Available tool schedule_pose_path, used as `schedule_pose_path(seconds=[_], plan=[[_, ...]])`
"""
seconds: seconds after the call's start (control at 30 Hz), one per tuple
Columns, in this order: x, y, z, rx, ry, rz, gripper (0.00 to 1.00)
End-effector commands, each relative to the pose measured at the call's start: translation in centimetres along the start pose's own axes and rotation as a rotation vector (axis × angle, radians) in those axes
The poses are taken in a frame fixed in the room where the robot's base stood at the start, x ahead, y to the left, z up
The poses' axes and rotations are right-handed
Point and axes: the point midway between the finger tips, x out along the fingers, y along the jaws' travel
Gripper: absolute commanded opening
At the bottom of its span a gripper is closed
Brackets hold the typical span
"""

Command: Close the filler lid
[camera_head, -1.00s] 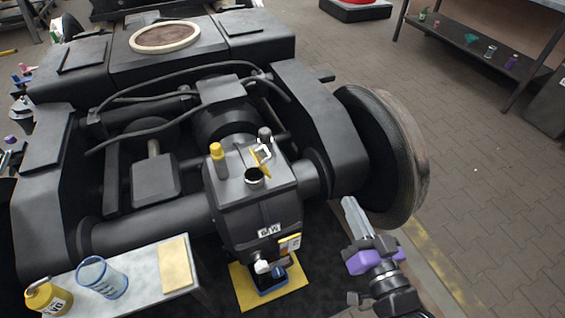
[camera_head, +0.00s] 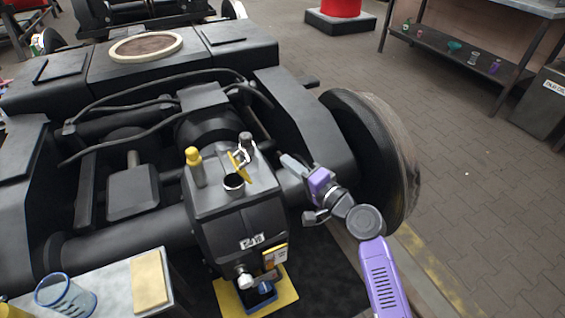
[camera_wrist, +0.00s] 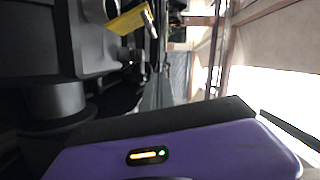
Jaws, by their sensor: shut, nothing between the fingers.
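The filler opening (camera_head: 233,182) is a round dark hole with a bright rim on top of the black gearbox (camera_head: 237,217). The yellow filler lid (camera_head: 240,165) stands raised behind the opening, open. A gap shows between the fingertips and the lid.
A yellow-topped plug (camera_head: 194,170) stands left of the opening and a grey knob (camera_head: 246,142) behind the lid.

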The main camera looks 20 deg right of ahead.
Motion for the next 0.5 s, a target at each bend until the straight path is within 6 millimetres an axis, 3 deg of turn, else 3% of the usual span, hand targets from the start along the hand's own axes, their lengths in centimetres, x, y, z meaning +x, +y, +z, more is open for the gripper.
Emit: schedule_pose_path(seconds=[0.43, 0.5], plan=[[8.7, 0.0, 0.0, -0.003, 0.001, -0.001, 0.0], [8.6, 0.0, 1.5, -0.004, -0.002, 0.002, 0.0]])
